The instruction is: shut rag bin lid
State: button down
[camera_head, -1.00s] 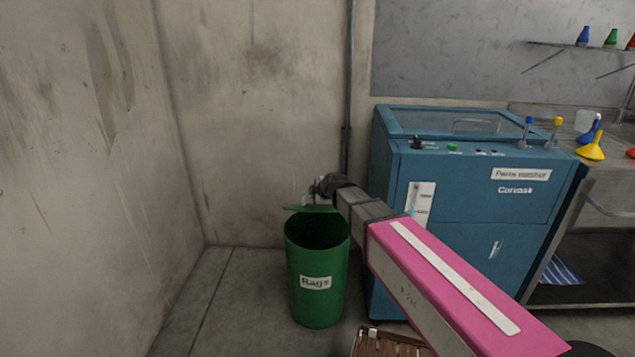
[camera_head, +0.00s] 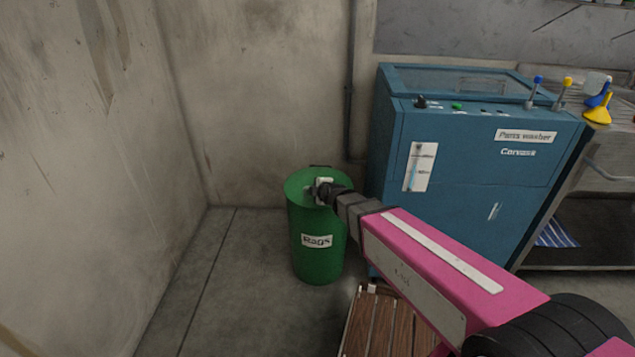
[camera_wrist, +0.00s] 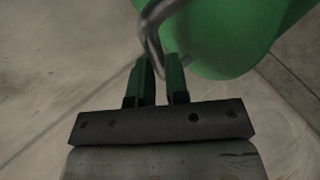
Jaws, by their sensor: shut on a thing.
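The green rag bin (camera_head: 318,262), labelled "Rags", stands upright on the floor by the wall. Its green lid (camera_head: 299,184) lies across the top and looks down or nearly down; a small gap at the rim cannot be ruled out. My gripper (camera_head: 320,190) is at the top of the lid and hides part of it. In the wrist view my gripper (camera_wrist: 160,68) has its fingers close together on a bent metal handle (camera_wrist: 151,30). Green bin or lid surface (camera_wrist: 225,40) fills the upper right there.
A blue parts washer (camera_head: 470,170) stands right of the bin, with a sink bench beyond it. A slatted wooden platform (camera_head: 385,322) lies on the floor in front, under my arm. The floor left of the bin is clear.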

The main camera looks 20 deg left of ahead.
jog(key=shift+s+d+f, duration=0.1)
jog(key=shift+s+f, duration=0.15)
jog(key=shift+f, duration=0.5)
jog(key=c, duration=1.1)
grip_release()
jog(key=shift+f, duration=0.1)
jog(key=shift+s+d+r, duration=0.25)
jog(key=shift+r, duration=0.15)
jog(key=v, duration=1)
jog(key=shift+w, duration=0.1)
